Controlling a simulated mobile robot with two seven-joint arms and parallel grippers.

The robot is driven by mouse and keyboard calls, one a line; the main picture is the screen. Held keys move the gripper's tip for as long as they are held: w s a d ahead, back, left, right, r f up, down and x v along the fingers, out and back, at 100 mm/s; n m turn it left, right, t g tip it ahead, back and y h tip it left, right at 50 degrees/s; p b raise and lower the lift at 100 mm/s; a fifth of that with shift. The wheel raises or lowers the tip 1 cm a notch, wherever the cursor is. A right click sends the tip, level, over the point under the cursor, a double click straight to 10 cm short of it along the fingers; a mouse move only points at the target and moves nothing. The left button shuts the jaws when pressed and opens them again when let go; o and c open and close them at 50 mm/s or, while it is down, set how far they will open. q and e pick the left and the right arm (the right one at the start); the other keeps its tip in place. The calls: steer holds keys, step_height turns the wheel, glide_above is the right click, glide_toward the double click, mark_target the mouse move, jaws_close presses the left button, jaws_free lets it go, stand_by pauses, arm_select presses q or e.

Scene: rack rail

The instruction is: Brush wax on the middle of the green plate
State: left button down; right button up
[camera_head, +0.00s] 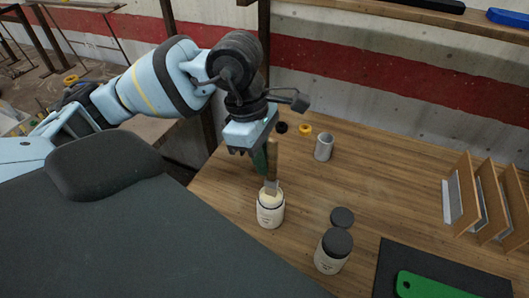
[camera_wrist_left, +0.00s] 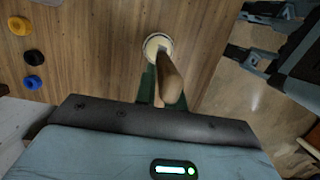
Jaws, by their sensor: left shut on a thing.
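My left gripper (camera_head: 259,158) is shut on the wooden handle of a brush (camera_head: 271,165), which hangs nearly upright. The brush's lower end is at the mouth of an open white jar (camera_head: 270,212) with pale wax inside; the bristle tip is hidden in the jar. In the left wrist view the brush handle (camera_wrist_left: 170,80) runs from the gripper toward the jar (camera_wrist_left: 157,44). The green plate (camera_head: 430,287) lies on a dark mat at the bottom right, partly cut off by the picture edge. My right gripper is not seen.
A jar with a dark lid (camera_head: 333,250) stands right of the open jar, with a loose dark lid (camera_head: 342,217) behind it. A grey cup (camera_head: 324,147) stands farther back. A wooden rack (camera_head: 487,207) stands at right. The dark mat (camera_head: 392,264) borders the plate.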

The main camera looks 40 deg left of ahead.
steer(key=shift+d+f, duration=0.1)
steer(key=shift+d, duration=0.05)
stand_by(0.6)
arm_select(q)
steer(key=shift+f, duration=0.5)
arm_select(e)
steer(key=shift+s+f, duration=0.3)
arm_select(q)
steer(key=shift+b, duration=0.3)
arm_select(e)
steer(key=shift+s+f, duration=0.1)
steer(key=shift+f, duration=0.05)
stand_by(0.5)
arm_select(q)
steer(key=shift+s+f, duration=0.1)
stand_by(0.4)
steer(key=shift+d+p+v, duration=0.25)
steer(key=shift+p+v, duration=0.25)
steer(key=shift+v, duration=0.7)
steer(key=shift+d+p+v, duration=0.3)
steer(key=shift+p+v, duration=0.2)
steer(key=shift+v, duration=0.65)
steer(key=shift+d+p+v, duration=0.25)
steer(key=shift+p+v, duration=0.25)
steer(key=shift+v, duration=0.7)
steer(key=shift+w, duration=0.3)
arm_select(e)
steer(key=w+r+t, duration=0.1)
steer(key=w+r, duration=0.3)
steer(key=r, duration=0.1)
